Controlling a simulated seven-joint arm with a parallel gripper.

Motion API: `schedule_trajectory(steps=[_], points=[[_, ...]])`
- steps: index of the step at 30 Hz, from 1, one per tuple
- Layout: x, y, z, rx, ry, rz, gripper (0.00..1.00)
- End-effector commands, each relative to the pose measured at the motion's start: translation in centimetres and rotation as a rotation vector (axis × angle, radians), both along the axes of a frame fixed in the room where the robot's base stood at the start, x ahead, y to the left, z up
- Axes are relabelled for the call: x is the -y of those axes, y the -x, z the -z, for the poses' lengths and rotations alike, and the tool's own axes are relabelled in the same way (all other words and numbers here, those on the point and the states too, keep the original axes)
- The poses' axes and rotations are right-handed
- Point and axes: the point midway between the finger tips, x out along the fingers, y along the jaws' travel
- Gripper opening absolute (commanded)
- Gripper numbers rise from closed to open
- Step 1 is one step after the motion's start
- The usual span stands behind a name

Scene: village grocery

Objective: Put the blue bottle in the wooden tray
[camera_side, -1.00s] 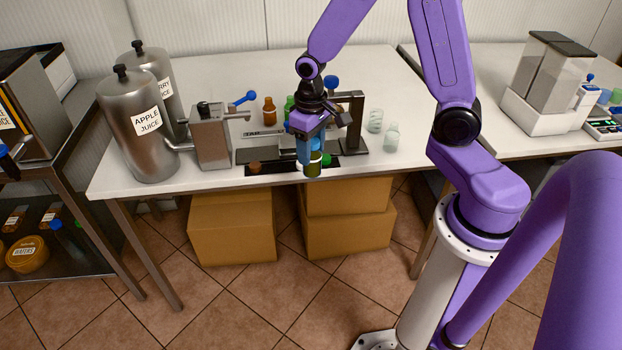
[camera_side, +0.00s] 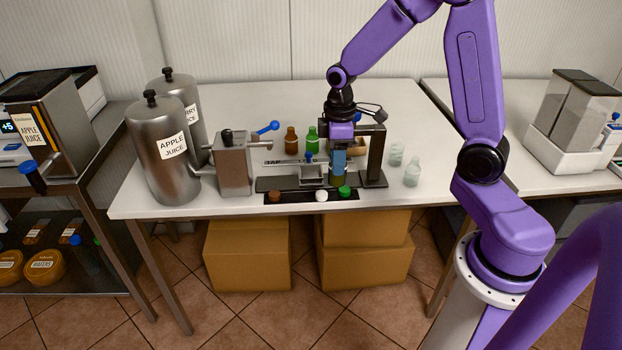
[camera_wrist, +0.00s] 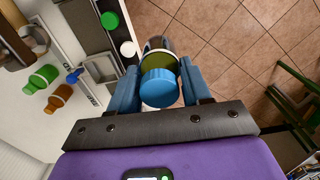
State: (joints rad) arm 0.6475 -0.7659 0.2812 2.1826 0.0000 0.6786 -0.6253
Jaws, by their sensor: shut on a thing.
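My gripper (camera_side: 338,165) is shut on a bottle with a blue cap (camera_wrist: 158,87) and an olive-yellow body. In the wrist view, the cap lies between the two blue fingers. In the side view, the fingers hide most of the bottle; its lower part (camera_side: 338,181) shows below them, in front of the metal press. A tan wooden tray (camera_side: 358,148) shows in part behind the press post, and my gripper and the post hide the rest. My gripper is in front of the tray, to its left.
A brown bottle (camera_side: 291,140) and a green bottle (camera_side: 312,140) stand left of my gripper. A dark strip (camera_side: 296,198) with brown, white and green caps lies at the front. Clear jars (camera_side: 412,172) stand right of the press post (camera_side: 377,158). A steel juice urn (camera_side: 163,165) stands left.

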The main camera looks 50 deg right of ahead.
Motion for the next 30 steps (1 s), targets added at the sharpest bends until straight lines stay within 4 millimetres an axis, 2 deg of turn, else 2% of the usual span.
schedule_trajectory(steps=[9, 15, 21, 30], points=[[2.7, -0.7, -1.9, 0.003, 0.001, -0.394, 0.12], [3.8, -0.8, -2.6, 0.003, 0.000, -0.565, 0.12], [4.3, -0.8, -2.9, 0.001, 0.000, -0.631, 0.12], [4.3, -0.9, -2.9, 0.001, 0.000, -0.634, 0.12]])
